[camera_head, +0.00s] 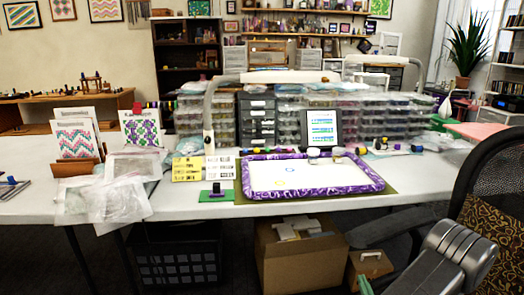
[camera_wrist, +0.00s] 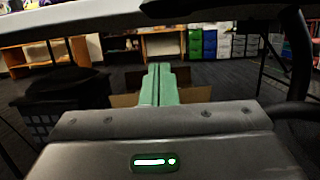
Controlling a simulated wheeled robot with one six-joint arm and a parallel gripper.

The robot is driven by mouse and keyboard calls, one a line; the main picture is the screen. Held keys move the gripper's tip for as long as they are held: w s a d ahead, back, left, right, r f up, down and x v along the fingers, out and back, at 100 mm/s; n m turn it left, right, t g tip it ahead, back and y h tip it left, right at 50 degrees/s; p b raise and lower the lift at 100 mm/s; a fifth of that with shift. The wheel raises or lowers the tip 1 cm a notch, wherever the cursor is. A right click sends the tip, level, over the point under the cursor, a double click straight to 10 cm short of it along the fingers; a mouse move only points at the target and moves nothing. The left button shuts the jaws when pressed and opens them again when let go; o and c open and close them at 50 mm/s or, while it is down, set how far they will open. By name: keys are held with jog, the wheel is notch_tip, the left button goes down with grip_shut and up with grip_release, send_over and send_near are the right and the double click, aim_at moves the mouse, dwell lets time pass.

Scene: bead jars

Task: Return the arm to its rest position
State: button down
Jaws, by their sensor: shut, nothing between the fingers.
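My gripper (camera_wrist: 159,72) shows in the wrist view, its two green fingers pressed together with nothing between them. It is low, below the level of the white table (camera_head: 400,192), whose underside edge (camera_wrist: 90,14) crosses the top of the wrist view. The fingers point toward an open cardboard box (camera_wrist: 190,94) under the table.
The cardboard box (camera_head: 300,262) and a black crate (camera_head: 178,262) stand under the table. A black mesh chair (camera_head: 492,175) is at the right, close to my arm. A purple-rimmed tray (camera_head: 313,195) and clear bead drawers (camera_head: 385,120) are on the table. Dark carpet lies in front.

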jog(key=w+r+p, duration=0.3)
jog(key=w+r, duration=0.2)
jog(key=w, duration=0.3)
jog(key=shift+w+a+r, duration=0.15)
jog(key=shift+a+r, duration=0.15)
jog(key=shift+a, duration=0.05)
jog(key=shift+r, duration=0.1)
